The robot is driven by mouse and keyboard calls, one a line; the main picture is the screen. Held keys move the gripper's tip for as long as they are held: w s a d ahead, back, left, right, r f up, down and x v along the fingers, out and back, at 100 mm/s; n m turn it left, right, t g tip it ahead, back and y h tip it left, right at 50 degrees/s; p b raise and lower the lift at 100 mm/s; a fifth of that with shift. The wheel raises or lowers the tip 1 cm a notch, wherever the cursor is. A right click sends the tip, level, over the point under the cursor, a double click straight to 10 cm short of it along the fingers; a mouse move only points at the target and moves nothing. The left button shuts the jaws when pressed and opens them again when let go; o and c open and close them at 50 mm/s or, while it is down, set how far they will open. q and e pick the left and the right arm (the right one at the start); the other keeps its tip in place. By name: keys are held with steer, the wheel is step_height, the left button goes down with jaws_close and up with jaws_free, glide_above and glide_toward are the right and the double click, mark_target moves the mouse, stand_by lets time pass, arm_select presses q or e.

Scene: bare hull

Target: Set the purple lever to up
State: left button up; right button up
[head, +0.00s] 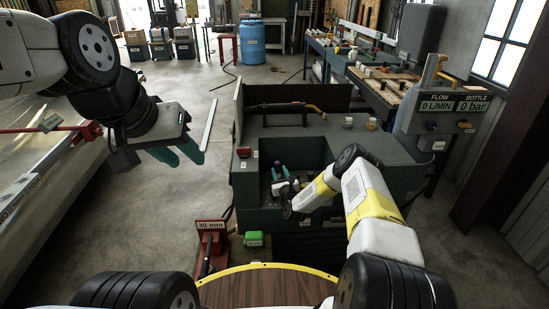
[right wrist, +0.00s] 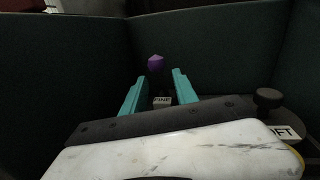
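The purple lever's knob (right wrist: 155,62) shows in the right wrist view, just beyond and between the fingertips of my right gripper (right wrist: 153,75). The lever's shaft and base are mostly hidden, so its setting is unclear. The teal fingers stand apart with nothing visibly held between them. In the head view my right gripper (head: 279,173) reaches into the recess of the dark green cabinet (head: 257,217), where the lever is hard to make out.
A small label reading FINE (right wrist: 162,100) lies between the fingers. A dark round knob (right wrist: 268,98) stands at the right, by a partly hidden label ending in FT. The recess walls (right wrist: 220,45) rise close around the gripper.

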steer(key=shift+w+a, duration=0.2)
steer(key=shift+w, duration=1)
steer(key=shift+w+a, duration=0.15)
steer(key=shift+w, duration=1)
jaws_close()
steer(key=shift+w+a+r, duration=0.1)
steer(key=shift+r, duration=0.1)
